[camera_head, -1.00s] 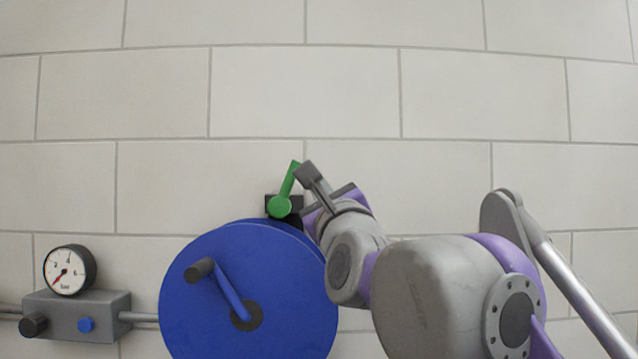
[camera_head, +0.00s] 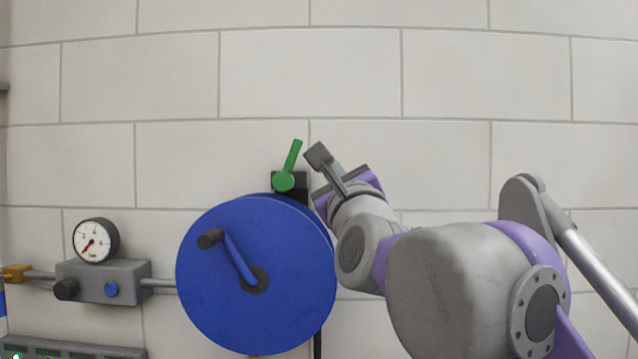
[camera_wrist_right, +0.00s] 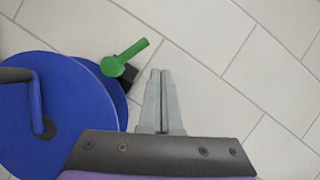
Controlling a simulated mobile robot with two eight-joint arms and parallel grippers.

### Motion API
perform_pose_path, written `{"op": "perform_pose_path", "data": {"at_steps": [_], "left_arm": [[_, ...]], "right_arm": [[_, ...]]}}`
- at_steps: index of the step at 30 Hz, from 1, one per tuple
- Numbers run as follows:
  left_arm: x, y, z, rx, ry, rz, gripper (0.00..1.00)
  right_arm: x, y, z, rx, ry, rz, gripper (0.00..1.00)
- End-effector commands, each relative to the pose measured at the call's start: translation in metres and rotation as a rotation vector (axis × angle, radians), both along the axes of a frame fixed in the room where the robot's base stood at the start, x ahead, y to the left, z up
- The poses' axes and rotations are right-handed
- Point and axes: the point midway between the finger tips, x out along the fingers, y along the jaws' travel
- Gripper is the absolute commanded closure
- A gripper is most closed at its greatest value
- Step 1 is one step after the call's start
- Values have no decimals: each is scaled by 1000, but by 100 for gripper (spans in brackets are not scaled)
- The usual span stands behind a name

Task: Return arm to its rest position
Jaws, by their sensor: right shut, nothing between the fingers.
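My right gripper (camera_head: 318,156) is in front of the tiled wall, just right of a green lever (camera_head: 293,160). A gap of wall shows between them in the head view. In the right wrist view the fingers of my right gripper (camera_wrist_right: 160,75) are together and empty. The green lever (camera_wrist_right: 128,57) there lies to the left of the fingertips, apart from them. The lever is tilted a little right of upright on a black block (camera_head: 300,185). My right arm reaches in from the lower right. My left gripper is not in view.
A blue reel (camera_head: 215,290) with a crank handle (camera_head: 238,258) stands below and left of the lever. A pressure gauge (camera_head: 96,240) sits on a grey box (camera_head: 130,285) with pipes at the lower left. The wall above and to the right is bare.

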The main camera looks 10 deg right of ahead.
Motion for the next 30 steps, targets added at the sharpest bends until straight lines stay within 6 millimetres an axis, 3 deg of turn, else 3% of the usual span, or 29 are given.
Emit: {"op": "perform_pose_path", "data": {"at_steps": [5, 8, 11, 17, 23, 27, 30], "left_arm": [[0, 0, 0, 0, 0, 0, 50], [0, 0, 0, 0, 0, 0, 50], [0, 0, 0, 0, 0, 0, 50], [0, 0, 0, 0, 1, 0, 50], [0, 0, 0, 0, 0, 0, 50], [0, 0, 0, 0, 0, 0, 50], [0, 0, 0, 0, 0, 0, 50]], "right_arm": [[2, 1, -9, -39, 22, -7, 100], [9, 5, -43, -190, 98, -29, 100], [14, 9, -105, -460, 224, -49, 100], [0, 11, -260, -1084, 458, -1, 100], [-46, 1, -407, -1646, 592, 164, 100], [-94, -10, -503, -1995, 627, 347, 100], [-131, -18, -564, -2207, 620, 499, 100]]}}
